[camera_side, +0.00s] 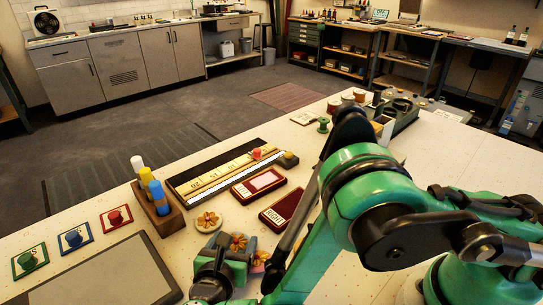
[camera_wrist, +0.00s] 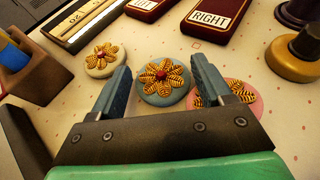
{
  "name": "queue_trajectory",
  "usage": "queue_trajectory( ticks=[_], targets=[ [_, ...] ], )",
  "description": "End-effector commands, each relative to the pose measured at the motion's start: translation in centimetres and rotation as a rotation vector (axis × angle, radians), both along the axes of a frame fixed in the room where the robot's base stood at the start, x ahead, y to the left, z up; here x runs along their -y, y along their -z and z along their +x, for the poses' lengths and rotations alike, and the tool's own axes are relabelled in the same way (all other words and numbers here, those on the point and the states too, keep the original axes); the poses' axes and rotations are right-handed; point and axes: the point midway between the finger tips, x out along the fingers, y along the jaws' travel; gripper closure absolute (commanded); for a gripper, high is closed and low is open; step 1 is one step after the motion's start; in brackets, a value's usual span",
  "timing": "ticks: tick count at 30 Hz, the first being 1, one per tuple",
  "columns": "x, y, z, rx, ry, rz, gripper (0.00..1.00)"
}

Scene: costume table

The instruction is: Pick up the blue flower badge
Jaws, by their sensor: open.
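The blue flower badge (camera_wrist: 147,91) is a round blue-grey disc with a gold petalled flower and a red centre. In the wrist view it lies on the table between the two fingers of my gripper (camera_wrist: 161,68), with a gap on each side. My gripper is open and holds nothing. A cream flower badge (camera_wrist: 100,71) lies to the left, outside the left finger. A pink flower badge (camera_wrist: 240,94) lies to the right, partly hidden by the right finger. In the side view my gripper (camera_side: 230,244) is low over the badges and partly hides the blue one.
Beyond the badges lie a ruler tray (camera_wrist: 85,22) and a dark red box marked RIGHT (camera_wrist: 210,17). A wooden holder (camera_wrist: 40,80) stands at the left, and a spool-like object (camera_wrist: 297,66) at the right. Small coloured spools on cards (camera_side: 74,238) lie at the table's left.

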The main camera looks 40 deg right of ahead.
Motion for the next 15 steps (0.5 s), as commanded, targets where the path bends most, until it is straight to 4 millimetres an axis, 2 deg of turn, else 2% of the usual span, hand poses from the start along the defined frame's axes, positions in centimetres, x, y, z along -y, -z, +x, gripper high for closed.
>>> queue_trajectory(
  ticks=[1, 7, 9, 12, 13, 15],
  targets=[
    [0.21, 0.75, 0.10, -0.014, 0.006, 0.028, 0.22],
    [0.26, 0.76, 0.13, -0.012, 0.006, 0.029, 0.22],
    [0.26, 0.76, 0.13, -0.012, 0.007, 0.029, 0.46],
    [0.25, 0.77, 0.13, -0.013, 0.006, 0.029, 0.75],
    [0.24, 0.77, 0.12, -0.012, 0.006, 0.028, 0.80],
    [0.23, 0.76, 0.11, -0.012, 0.006, 0.028, 0.80]
  ],
)
